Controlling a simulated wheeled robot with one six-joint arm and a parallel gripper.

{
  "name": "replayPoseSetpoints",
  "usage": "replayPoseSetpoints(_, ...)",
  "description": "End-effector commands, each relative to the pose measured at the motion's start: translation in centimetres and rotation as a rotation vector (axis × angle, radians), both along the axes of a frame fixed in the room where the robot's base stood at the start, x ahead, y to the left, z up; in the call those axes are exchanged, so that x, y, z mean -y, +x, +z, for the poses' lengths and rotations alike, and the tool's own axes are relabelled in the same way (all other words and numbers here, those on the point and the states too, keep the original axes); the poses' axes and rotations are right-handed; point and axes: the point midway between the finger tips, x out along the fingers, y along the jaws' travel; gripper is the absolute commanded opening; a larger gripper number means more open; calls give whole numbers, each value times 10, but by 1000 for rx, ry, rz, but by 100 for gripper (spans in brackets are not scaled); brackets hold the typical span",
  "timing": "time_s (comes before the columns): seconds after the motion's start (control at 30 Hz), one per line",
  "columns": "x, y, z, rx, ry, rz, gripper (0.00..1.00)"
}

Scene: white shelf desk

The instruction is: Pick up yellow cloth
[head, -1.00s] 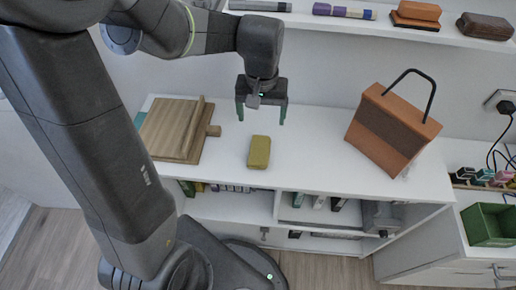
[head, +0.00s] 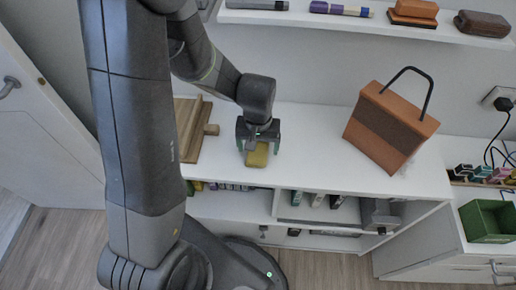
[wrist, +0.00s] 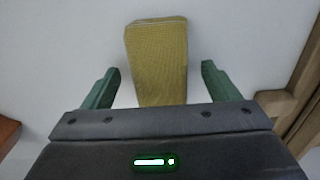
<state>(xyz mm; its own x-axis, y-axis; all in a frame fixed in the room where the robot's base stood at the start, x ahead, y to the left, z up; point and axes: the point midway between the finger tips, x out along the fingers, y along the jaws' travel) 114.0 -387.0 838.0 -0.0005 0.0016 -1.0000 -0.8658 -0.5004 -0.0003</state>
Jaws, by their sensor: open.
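The yellow cloth (head: 258,155) is a folded, oblong pad lying on the white desk top. In the head view its far part is hidden by my gripper (head: 260,148). In the wrist view the cloth (wrist: 158,60) runs lengthwise between the two green fingers of my gripper (wrist: 158,82), with a gap on each side. My gripper is open and empty, pointing down at the cloth. Its near end is hidden behind the gripper body in the wrist view.
Wooden boards (head: 187,125) lie left of the cloth. A brown bag with a black handle (head: 390,128) stands to the right. A wall shelf (head: 365,20) with small items runs above. The desk between cloth and bag is clear.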

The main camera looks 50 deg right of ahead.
Motion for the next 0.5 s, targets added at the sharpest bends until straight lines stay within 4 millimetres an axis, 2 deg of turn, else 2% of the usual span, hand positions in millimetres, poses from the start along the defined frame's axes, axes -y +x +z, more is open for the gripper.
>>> replayPoseSetpoints(0.27, 0, 0, -3, 1, -2, 0, 82)
replayPoseSetpoints(0.5, 0, 0, -3, 1, -2, 0, 37)
